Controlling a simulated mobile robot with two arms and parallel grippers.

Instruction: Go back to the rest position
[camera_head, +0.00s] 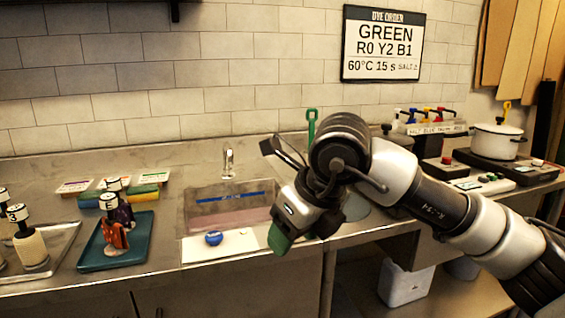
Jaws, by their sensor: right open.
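My right arm comes in from the right and reaches across the front of the counter. My right gripper (285,197) is at its end, in front of the right part of the sink (196,214). It is open, and I see nothing held in it. A green part shows at its lower end, above the counter's front edge. The arm hides part of the counter and whatever stands right behind the wrist. My left gripper is not in view.
A blue ball-like object (213,238) sits on a white board (245,240) at the counter's front. A teal tray (140,250) with small figures stands left. A white pot (497,142) stands on a hot plate at right. A sign (383,45) hangs on the wall.

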